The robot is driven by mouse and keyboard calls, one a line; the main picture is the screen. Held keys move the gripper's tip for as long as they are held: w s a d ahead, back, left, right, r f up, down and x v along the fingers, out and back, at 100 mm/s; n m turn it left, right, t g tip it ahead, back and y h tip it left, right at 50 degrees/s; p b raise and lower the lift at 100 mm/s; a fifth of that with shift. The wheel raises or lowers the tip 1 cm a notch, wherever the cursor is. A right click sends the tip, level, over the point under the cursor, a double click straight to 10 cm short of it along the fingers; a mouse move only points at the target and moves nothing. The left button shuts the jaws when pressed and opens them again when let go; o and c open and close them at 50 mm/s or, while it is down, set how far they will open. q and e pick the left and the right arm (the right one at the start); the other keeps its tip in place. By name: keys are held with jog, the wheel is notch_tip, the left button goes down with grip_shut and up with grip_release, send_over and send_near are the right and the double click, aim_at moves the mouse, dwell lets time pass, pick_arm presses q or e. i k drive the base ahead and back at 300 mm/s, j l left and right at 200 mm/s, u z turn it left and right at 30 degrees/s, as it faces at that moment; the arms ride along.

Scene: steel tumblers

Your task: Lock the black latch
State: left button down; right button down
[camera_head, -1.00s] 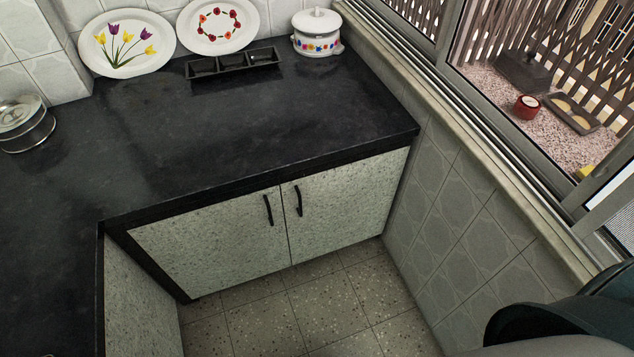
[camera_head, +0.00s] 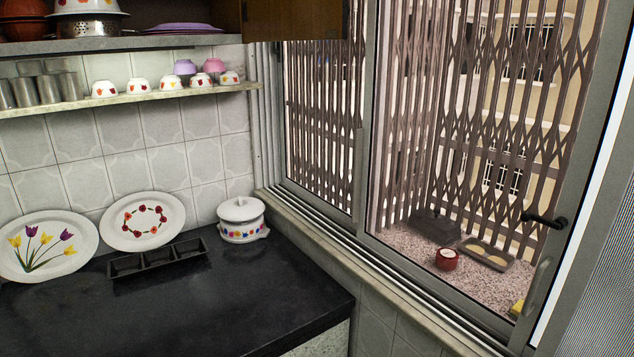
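The black latch (camera_head: 545,221) is a small dark handle on the upright grey frame at the right side of the window (camera_head: 440,170). Its lever points to the left, roughly level, from a mount on the frame. A curved grey pull handle (camera_head: 537,286) is below it on the same frame. Neither of my grippers shows in this view, so nothing of mine is seen at the latch.
A black counter (camera_head: 200,305) fills the lower left, with two decorated plates (camera_head: 143,221), a black divided tray (camera_head: 156,260) and a white lidded pot (camera_head: 242,219). A shelf (camera_head: 130,97) holds cups and tumblers. The window sill (camera_head: 370,262) runs along the right wall.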

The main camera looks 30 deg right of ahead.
aim_at(560, 223)
jog(key=z, duration=2.05)
